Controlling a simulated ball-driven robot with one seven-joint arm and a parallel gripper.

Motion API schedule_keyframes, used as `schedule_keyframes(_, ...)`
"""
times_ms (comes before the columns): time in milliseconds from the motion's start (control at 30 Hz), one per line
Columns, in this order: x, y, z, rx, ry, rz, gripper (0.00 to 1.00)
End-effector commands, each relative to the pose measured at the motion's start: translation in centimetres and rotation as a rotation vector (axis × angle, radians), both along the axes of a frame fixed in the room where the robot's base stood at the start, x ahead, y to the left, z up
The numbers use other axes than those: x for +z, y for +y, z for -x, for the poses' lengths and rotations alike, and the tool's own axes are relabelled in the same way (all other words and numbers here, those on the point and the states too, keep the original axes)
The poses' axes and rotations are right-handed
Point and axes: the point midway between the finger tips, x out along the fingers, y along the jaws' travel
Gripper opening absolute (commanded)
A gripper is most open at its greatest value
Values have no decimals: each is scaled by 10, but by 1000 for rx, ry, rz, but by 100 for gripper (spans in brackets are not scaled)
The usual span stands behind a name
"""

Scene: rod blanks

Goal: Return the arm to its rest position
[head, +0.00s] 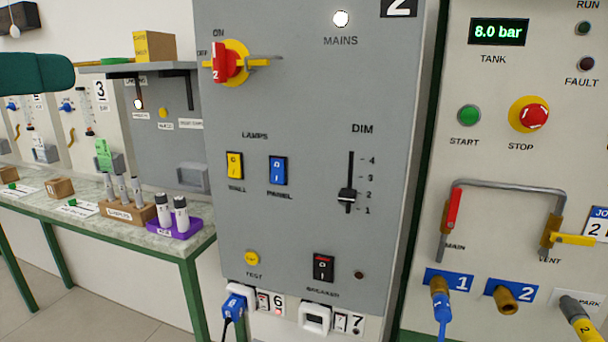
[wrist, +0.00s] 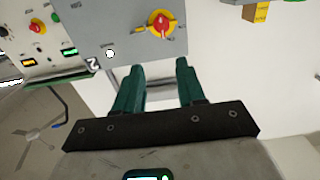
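My gripper (wrist: 159,68) shows in the wrist view with its two dark green fingers apart. Nothing is held between them. The fingers point toward the upper edge of that view, where the grey panel and its red and yellow rotary switch (wrist: 160,24) appear upside down. In the head view, a teal rounded part of the same colour as my fingers juts in from the upper left edge. The rest of my arm is out of the head view.
A grey control panel (head: 300,115) fills the middle, with its red rotary switch (head: 226,62). A compressor panel (head: 560,170) stands at right. At left, a green-framed bench holds a rod block (head: 128,211) and a purple holder (head: 177,229). A yellow box (head: 154,46) sits on a shelf.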

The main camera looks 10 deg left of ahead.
Motion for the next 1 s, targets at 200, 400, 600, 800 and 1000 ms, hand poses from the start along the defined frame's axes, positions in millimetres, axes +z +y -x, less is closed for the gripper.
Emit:
schedule_keyframes(200,-28,-9,-24,-10,46,34,39)
schedule_keyframes(400,-68,-24,-52,-18,109,77,39)
schedule_keyframes(600,-128,-53,-91,-30,208,136,39)
schedule_keyframes(800,-226,-117,-140,-51,383,213,39)
schedule_keyframes(1000,-330,-205,-167,-67,583,262,39)
